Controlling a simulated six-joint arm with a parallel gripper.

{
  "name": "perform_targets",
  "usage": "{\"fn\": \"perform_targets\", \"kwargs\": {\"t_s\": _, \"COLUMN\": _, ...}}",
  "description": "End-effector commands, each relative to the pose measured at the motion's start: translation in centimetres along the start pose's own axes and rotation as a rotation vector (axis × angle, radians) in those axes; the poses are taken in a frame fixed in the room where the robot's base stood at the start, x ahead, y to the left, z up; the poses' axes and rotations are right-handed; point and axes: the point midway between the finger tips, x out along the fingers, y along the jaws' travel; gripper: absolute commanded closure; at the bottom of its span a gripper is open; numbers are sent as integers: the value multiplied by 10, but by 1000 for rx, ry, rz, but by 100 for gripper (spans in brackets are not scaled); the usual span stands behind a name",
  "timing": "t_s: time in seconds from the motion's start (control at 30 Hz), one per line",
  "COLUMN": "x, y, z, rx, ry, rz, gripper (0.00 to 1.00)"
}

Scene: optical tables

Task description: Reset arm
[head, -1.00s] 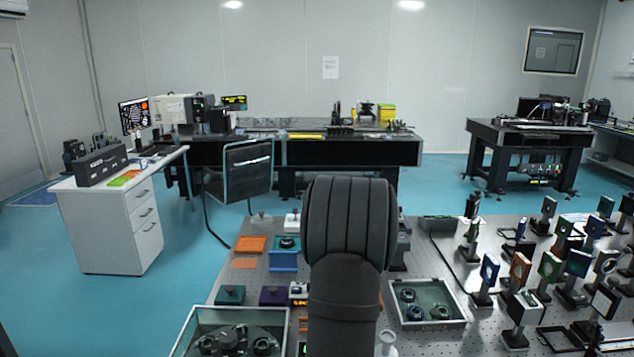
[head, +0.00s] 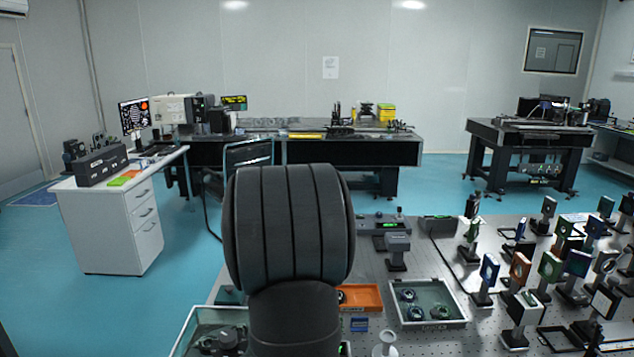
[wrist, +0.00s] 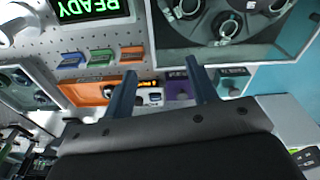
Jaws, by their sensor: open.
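My gripper shows in the wrist view (wrist: 160,95), with its two dark fingers apart and nothing between them. Behind the fingers I see the optical table (wrist: 125,25) with small coloured parts on it. In the head view my dark arm stands in the middle and hides part of the table; the fingers do not show there.
A clear-walled tray (head: 428,318) holds round black parts. Another tray with round parts (head: 222,340) is at the front left. Several mounted optics (head: 520,268) crowd the right. A white cabinet (head: 112,225) stands left.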

Motion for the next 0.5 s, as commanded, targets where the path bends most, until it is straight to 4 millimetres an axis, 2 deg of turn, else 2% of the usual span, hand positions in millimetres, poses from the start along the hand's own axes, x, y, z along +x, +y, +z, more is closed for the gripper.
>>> {"fn": "perform_targets", "kwargs": {"t_s": 0.1, "x": -2, "y": -22, "z": 12, "rx": -5, "ry": 1, "rz": 0, "gripper": 47}}
{"fn": "perform_targets", "kwargs": {"t_s": 0.5, "x": -7, "y": -85, "z": 61, "rx": -6, "ry": 4, "rz": -1, "gripper": 47}}
